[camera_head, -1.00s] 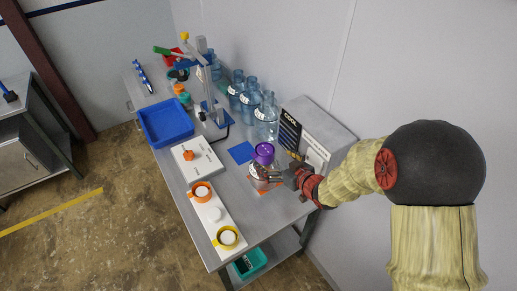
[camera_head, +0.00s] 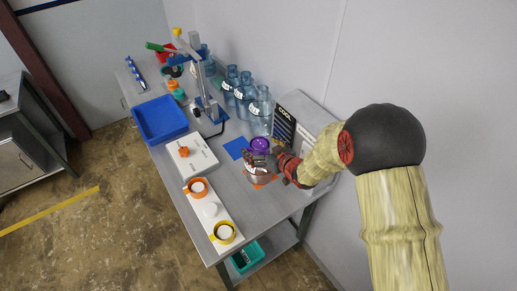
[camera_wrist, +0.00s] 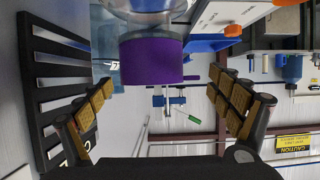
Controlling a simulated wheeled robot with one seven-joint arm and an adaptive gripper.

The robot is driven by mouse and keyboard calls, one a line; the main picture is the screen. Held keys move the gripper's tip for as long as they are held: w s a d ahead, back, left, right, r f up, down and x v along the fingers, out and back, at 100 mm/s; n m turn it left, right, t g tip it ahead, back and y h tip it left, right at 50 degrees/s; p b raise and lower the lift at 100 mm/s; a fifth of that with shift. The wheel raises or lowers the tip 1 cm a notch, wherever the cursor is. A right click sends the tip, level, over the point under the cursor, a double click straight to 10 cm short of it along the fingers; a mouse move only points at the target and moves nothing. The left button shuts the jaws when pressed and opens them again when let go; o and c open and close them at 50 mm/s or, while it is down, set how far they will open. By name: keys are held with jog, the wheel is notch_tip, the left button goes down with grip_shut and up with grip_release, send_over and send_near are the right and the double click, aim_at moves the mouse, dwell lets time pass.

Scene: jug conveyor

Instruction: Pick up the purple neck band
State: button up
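The purple neck band (camera_head: 260,145) is at the top of a clear jug (camera_head: 258,172) near the table's front right. In the wrist view the band (camera_wrist: 151,61) shows as a wide purple ring around the jug's neck, with the clear jug body (camera_wrist: 148,15) beyond it. My gripper (camera_wrist: 163,92) is open, one finger on each side of the band's line, with visible gaps to both sides. In the head view my gripper (camera_head: 266,161) is close by the band and hides part of the jug.
A white strip (camera_head: 211,210) holds an orange ring (camera_head: 195,189), a bare white post and a yellow ring (camera_head: 224,232). Several blue jugs (camera_head: 260,118) stand along the wall beside a black sign (camera_head: 284,124). A blue tray (camera_head: 160,120) and a metal stand (camera_head: 207,100) are farther back.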

jog(key=c, duration=0.8)
jog(key=shift+c, duration=0.2)
